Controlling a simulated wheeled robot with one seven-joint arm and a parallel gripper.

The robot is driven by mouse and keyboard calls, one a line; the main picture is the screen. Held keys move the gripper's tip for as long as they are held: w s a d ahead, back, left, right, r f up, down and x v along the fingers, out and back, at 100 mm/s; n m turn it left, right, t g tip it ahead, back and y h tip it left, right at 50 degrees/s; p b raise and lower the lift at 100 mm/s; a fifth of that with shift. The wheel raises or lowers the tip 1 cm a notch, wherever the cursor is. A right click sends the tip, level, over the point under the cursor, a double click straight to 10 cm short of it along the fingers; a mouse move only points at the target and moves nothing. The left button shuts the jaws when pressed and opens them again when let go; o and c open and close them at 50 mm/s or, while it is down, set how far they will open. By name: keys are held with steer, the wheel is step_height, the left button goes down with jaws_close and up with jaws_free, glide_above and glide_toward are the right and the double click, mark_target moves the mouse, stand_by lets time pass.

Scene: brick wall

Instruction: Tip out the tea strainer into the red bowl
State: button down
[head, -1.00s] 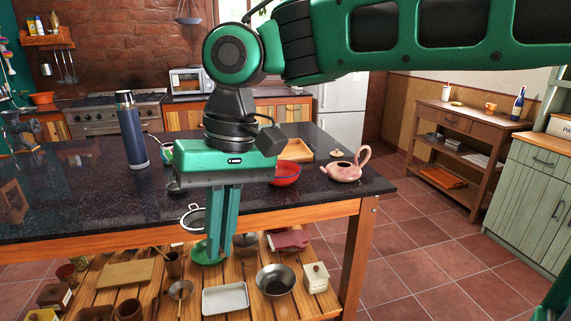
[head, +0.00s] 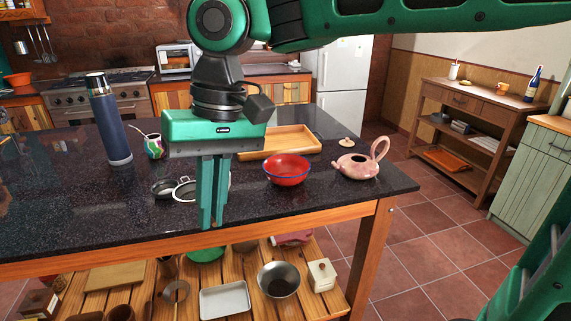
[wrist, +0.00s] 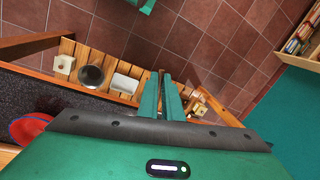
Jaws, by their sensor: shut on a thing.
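My gripper (head: 212,222) points down at the near edge of the dark counter in the head view, its fingers close together. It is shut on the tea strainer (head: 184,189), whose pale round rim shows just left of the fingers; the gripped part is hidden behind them. The strainer's contents cannot be made out. The red bowl (head: 287,170), with a blue rim, stands on the counter to the right of the gripper, apart from it. In the wrist view the fingers (wrist: 166,98) show, and part of the red bowl (wrist: 28,128) is at the left.
A small dark dish (head: 163,188) is left of the strainer. A blue flask (head: 110,125) and a patterned cup (head: 154,146) stand farther left. A wooden tray (head: 280,141) lies behind the bowl, a pink teapot (head: 358,166) right of it. A slatted shelf (head: 145,292) is below.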

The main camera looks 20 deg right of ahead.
steer(key=shift+w+d, duration=0.15)
steer(key=w+d+r+n, duration=0.1)
steer(key=w+d+n, duration=0.25)
steer(key=w, duration=1.05)
steer(key=w+d+r+n, duration=0.2)
steer(key=w+d+n, duration=0.15)
steer(key=w, duration=1.05)
steer(key=w+d+f+n, duration=0.2)
steer(key=w+d+f, duration=0.1)
steer(key=w+d, duration=0.3)
steer(key=w+d+f+n+g+h, duration=0.1)
steer(key=w+d+f+n, duration=0.2)
steer(key=w+d, duration=0.4)
steer(key=w+d+f+n, duration=0.2)
steer(key=w+d+f, duration=0.2)
steer(key=w+d, duration=0.3)
steer(key=shift+w+d+f+h, duration=0.15)
steer(key=shift+d+f+h, duration=0.2)
steer(key=shift+d+h, duration=0.1)
steer(key=shift+w+d+f+n, duration=0.1)
steer(key=shift+d+f+n, duration=0.35)
steer(key=shift+d+n, duration=0.1)
